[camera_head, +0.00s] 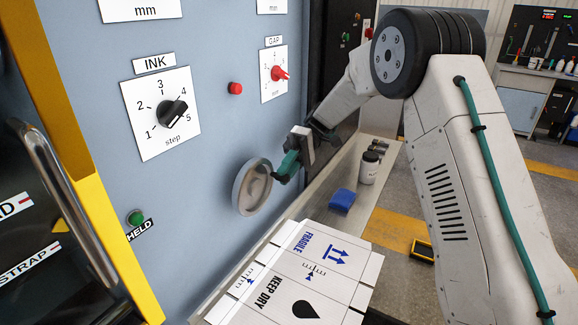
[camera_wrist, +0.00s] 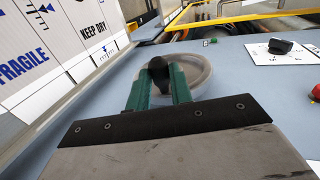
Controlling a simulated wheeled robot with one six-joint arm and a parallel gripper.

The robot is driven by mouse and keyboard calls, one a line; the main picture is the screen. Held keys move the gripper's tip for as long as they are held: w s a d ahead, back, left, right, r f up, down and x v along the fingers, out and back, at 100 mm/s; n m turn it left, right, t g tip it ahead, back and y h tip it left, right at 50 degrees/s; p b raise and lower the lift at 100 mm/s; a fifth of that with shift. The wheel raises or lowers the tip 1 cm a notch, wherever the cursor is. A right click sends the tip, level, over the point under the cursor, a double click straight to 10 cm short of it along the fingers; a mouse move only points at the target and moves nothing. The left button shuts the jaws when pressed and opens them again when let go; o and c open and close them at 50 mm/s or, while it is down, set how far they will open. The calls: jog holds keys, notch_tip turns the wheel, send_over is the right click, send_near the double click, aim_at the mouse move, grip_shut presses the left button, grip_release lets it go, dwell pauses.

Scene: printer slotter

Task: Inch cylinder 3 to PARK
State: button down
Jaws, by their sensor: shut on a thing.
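A round grey handwheel (camera_head: 240,193) is mounted on the blue-grey machine panel, below the INK dial. My gripper (camera_head: 286,168) is at the wheel's right side, its green fingers against it. In the wrist view the handwheel (camera_wrist: 201,72) lies beyond the fingertips, and my gripper (camera_wrist: 160,80) is shut on a dark handle (camera_wrist: 157,66) at the wheel. The fingers partly hide the handle and the near rim. No cylinder and no mark reading PARK can be made out in either view.
The INK dial (camera_head: 172,112), a red button (camera_head: 235,88) and the red GAP knob (camera_head: 279,73) sit on the panel above. A green button (camera_head: 135,217) labelled HELD is at lower left. A FRAGILE carton (camera_head: 318,262), blue block (camera_head: 342,199) and jar (camera_head: 369,168) stand below right.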

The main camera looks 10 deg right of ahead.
jog(key=shift+s+f+g+y, duration=0.1)
jog(key=shift+f+g+y, duration=0.2)
dwell(0.4)
jog(key=c, duration=1.3)
grip_release()
jog(key=shift+a, duration=0.1)
jog(key=shift+o, duration=0.2)
jog(key=shift+r, duration=0.2)
jog(key=s+d+r, duration=0.1)
jog(key=s+r, duration=0.1)
jog(key=s, duration=0.6)
jog(key=s+d+r, duration=0.1)
jog(key=s+r, duration=0.1)
jog(key=s, duration=0.6)
jog(key=shift+d+r, duration=0.35)
jog(key=shift+d, duration=0.05)
jog(key=shift+w, duration=0.1)
